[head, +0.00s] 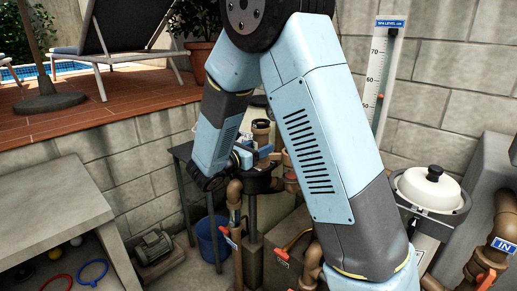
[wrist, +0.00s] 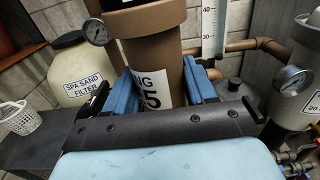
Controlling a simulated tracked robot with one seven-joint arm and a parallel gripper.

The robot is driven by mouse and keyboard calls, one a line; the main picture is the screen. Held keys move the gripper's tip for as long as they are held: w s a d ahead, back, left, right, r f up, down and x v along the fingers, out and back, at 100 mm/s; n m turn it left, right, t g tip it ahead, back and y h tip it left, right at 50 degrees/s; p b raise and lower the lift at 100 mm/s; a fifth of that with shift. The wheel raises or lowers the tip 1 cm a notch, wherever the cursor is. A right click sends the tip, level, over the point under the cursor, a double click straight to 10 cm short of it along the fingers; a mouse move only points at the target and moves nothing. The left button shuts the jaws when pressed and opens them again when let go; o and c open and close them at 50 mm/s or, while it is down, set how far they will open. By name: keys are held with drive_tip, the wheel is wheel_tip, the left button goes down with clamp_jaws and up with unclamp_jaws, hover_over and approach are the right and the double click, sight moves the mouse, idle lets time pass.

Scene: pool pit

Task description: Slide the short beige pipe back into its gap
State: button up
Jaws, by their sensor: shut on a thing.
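The short beige pipe (wrist: 152,45) is a brown-beige cylinder with a wider rim and a white label, partly hidden, in the middle of the wrist view. My gripper (wrist: 162,88) has its blue finger pads on either side of it and is shut on it. The pipe stands roughly upright in the jaws; its lower end is hidden by my gripper. In the head view the pipe (head: 261,130) shows small behind my arm, with my gripper (head: 255,153) at it. I cannot make out the gap in either view.
A cream sand filter (wrist: 62,75) with a gauge and a white basket (wrist: 20,117) stand left in the wrist view. A grey canister (wrist: 297,80) stands right. The head view shows a blue bucket (head: 208,240), a grey bench (head: 50,215) and a white-lidded vessel (head: 427,190).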

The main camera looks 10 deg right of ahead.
drive_tip(key=f+x, duration=0.1)
drive_tip(key=x, duration=0.9)
drive_tip(key=shift+w+d+f, duration=0.2)
drive_tip(key=shift+d+f, duration=0.05)
drive_tip(key=shift+d, duration=0.05)
idle(0.5)
drive_tip(key=shift+s+a+r, duration=0.1)
drive_tip(key=shift+s+a, duration=0.1)
idle(0.6)
drive_tip(key=shift+x, duration=3)
idle(2.4)
